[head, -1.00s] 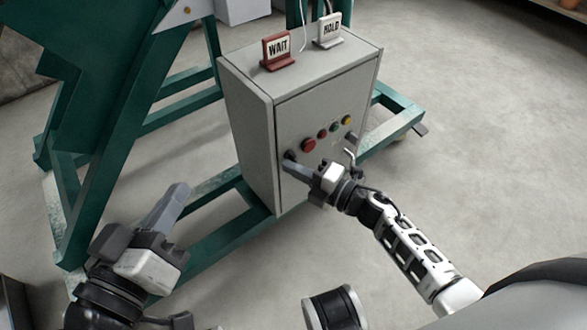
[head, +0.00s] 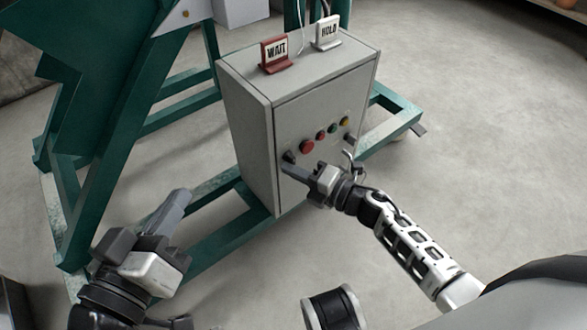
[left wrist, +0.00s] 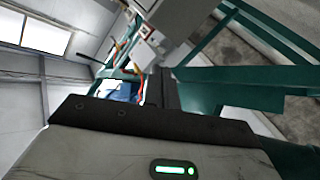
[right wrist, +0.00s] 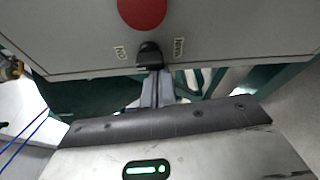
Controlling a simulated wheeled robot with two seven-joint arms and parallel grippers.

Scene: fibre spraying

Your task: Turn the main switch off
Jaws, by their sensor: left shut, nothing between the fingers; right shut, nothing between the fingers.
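The main switch is a black knob (head: 288,156) low on the left of the grey cabinet's (head: 247,140) front. In the right wrist view the knob (right wrist: 149,54) sits between two printed labels, with a red button (right wrist: 142,10) beside it. My right gripper (head: 287,169) is shut and empty, its fingertips right at the knob. In the right wrist view the fingertips (right wrist: 153,80) overlap the knob's edge; I cannot tell whether they touch. My left gripper (head: 182,196) is shut and empty, left of the cabinet and away from it.
A red button (head: 307,147), smaller coloured buttons (head: 333,128) and another black fitting (head: 349,138) line the cabinet front. WAIT (head: 275,54) and HOLD (head: 328,33) signs stand on top. A green steel frame (head: 105,150) stands behind and left. The floor at right is open.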

